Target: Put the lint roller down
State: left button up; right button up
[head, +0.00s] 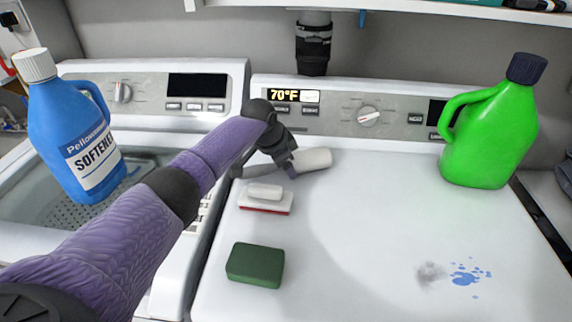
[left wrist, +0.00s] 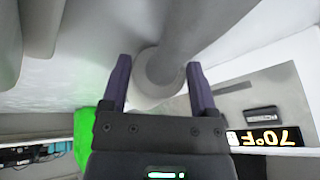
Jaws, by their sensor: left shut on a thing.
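The lint roller (head: 313,158) has a white roll and a grey handle. It lies roughly level at the back of the right machine's white top (head: 360,220), behind the scrub brush. I cannot tell whether it touches the surface. My left gripper (head: 288,168) reaches down over it and is shut on it. In the left wrist view, the lint roller (left wrist: 185,45) passes between the two fingers of my left gripper (left wrist: 158,72). My right gripper is in neither view.
A red-and-white brush (head: 265,198) and a green sponge (head: 255,265) lie near the top's left edge. A green jug (head: 490,135) stands at the back right. Blue stains (head: 467,273) mark the front right. A blue softener bottle (head: 75,130) stands left. The middle is clear.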

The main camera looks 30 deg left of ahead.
pick_arm(q)
jog(key=o, duration=1)
jog(key=shift+c, duration=0.2)
jog(key=p+v, duration=0.4)
jog(key=v, duration=0.8)
jog(key=shift+r+p, duration=0.2)
jog(key=shift+p, duration=0.15)
